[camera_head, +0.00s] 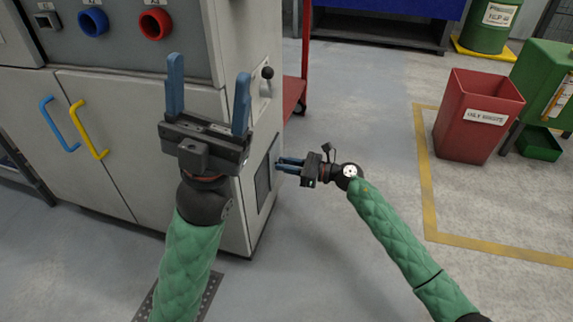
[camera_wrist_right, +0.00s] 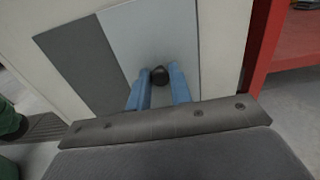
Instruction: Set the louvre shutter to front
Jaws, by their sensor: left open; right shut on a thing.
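The louvre shutter (camera_head: 264,182) is a dark grey and light panel low on the side of the grey cabinet. In the right wrist view the light plate (camera_wrist_right: 165,32) lies beside a dark grey area (camera_wrist_right: 80,62). My right gripper (camera_head: 279,164) is at the panel, shut on a small dark knob (camera_wrist_right: 159,75), which shows between its blue fingers (camera_wrist_right: 160,90). My left gripper (camera_head: 209,80) is open and empty in front of the cabinet, its blue fingers pointing up. The panel's far edge is partly hidden by my right gripper in the head view.
The grey cabinet (camera_head: 120,185) has blue and yellow door handles and a black-knobbed lever (camera_head: 267,73) on its side. A red frame (camera_head: 304,60) stands behind it. A red bin (camera_head: 478,115) stands at the right. The floor between is clear.

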